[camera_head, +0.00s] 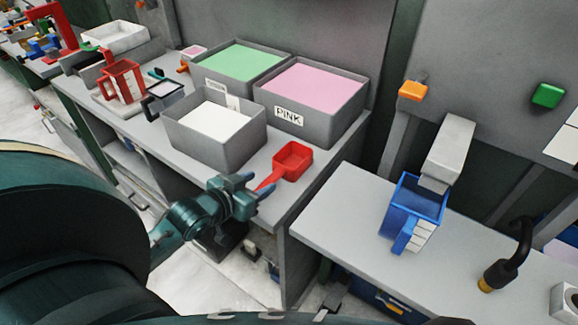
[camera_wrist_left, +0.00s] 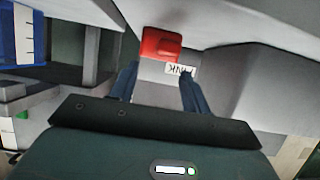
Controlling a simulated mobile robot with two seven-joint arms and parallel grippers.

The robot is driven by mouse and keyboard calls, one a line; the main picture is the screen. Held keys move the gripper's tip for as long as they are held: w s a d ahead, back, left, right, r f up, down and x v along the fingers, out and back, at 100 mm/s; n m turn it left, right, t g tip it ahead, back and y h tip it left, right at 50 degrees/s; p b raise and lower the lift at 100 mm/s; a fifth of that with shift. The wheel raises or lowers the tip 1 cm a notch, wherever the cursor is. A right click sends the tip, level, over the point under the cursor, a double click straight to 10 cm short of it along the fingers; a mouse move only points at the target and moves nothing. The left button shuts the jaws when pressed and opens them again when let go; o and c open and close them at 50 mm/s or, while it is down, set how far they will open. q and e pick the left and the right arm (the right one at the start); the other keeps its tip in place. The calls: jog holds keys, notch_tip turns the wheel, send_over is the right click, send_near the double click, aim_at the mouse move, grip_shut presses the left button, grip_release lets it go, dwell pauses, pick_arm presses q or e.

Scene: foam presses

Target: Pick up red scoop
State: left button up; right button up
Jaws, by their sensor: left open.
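The red scoop (camera_head: 291,161) lies on the grey counter, in front of the pink bin, with its handle pointing toward the lower left. My left gripper (camera_head: 258,186) is at the handle end of the scoop, near the counter's front edge. Its fingers are apart. In the left wrist view the scoop (camera_wrist_left: 161,44) shows ahead, between and beyond the two open fingers (camera_wrist_left: 158,82). I cannot tell whether the handle is between the fingers. My right gripper is not in view.
Grey bins of white (camera_head: 175,135), green (camera_head: 207,82) and pink (camera_head: 352,112) material stand behind the scoop. A blue container (camera_head: 416,203) stands on the separate right counter (camera_head: 345,225), beyond a gap.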

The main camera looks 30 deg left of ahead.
aim_at(276, 173)
pick_arm(q)
jog(key=x, duration=0.7)
jog(key=shift+w+p, duration=0.15)
jog(key=shift+p, duration=0.25)
jog(key=shift+c, duration=0.2)
grip_shut()
